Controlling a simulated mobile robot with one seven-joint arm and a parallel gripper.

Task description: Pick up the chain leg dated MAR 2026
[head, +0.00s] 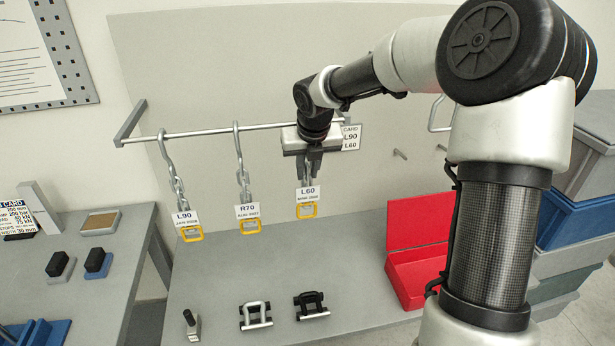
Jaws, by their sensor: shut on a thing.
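The chain leg tagged L60 (307,195) hangs below my gripper; the small date on its tag looks like MAR 2026. A yellow link (307,211) is at its lower end. My gripper (309,176) points down in front of the rail and is shut on this leg's upper part. The gripper hides the leg's top, so I cannot tell if it still touches the rail. The chain leg tagged L90 (178,190), seemingly JAN 2028, and the one tagged R70 (243,182), seemingly AUG 2027, hang by hooks to the left.
The rail (200,132) runs above the grey table (230,280). A card reading L90, L60 (350,138) is at its right. An open red box (415,270) stands right. Black and silver fittings (255,315) lie in front. Blue bins (580,215) are far right.

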